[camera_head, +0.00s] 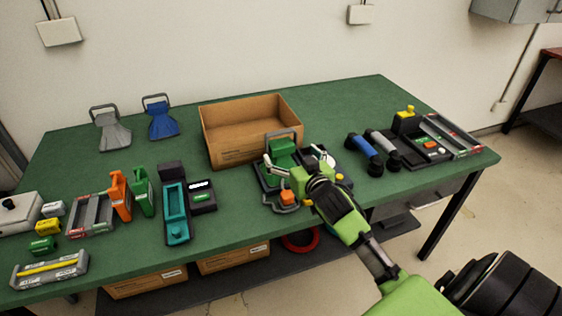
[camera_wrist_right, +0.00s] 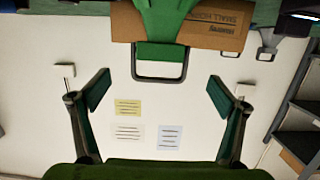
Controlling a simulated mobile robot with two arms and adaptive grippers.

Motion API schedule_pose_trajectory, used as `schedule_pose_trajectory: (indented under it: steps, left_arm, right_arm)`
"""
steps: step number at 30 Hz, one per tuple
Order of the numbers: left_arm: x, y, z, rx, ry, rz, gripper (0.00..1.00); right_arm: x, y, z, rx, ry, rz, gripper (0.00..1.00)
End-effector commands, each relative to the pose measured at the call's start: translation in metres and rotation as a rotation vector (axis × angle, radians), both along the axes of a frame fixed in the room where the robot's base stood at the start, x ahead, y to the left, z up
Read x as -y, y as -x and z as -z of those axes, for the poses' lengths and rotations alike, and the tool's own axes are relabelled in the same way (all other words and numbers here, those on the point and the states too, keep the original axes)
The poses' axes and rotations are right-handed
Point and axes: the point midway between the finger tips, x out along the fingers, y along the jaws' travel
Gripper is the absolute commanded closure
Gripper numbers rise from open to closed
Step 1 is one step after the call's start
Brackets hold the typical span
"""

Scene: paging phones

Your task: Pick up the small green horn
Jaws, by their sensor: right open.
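The small green horn (camera_head: 283,146), with a grey loop handle, stands on the green table in front of the open cardboard box; it also shows at the top of the right wrist view (camera_wrist_right: 160,20), its handle pointing into the picture. My right gripper (camera_head: 297,164) is open and empty, close to the horn on its near side and partly covering the items around it. In the wrist view its two fingers (camera_wrist_right: 158,92) are spread wide, with the handle toward the gap between them. Touching cannot be seen. My left gripper is not in view.
The cardboard box (camera_head: 228,146) stands just behind the horn. Grey (camera_head: 113,132) and blue (camera_head: 162,122) horns stand at the back left. A teal tray-like device (camera_head: 176,213) and several phone parts crowd the left; blue and grey handsets (camera_head: 364,152) lie at right.

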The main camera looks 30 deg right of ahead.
Motion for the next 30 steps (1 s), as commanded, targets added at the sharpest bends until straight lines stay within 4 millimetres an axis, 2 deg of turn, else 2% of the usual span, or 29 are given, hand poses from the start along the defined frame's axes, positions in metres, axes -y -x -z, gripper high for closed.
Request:
schedule_pose_trajectory:
  steps: [3,14,21,25,30]
  left_arm:
    - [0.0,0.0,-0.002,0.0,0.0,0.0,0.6]
    - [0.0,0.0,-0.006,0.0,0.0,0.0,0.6]
    - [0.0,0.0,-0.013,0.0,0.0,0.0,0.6]
    - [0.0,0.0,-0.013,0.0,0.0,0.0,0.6]
    - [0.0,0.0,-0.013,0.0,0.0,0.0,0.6]
  right_arm:
    - [0.005,-0.02,0.003,0.001,0.001,0.0,0.1]
    - [0.011,-0.044,0.008,-0.001,0.001,0.001,0.1]
    - [0.018,-0.073,0.013,-0.001,0.001,0.0,0.1]
    - [0.02,-0.082,0.016,-0.001,0.001,-0.001,0.1]
    - [0.02,-0.084,0.017,-0.002,0.0,-0.001,0.1]
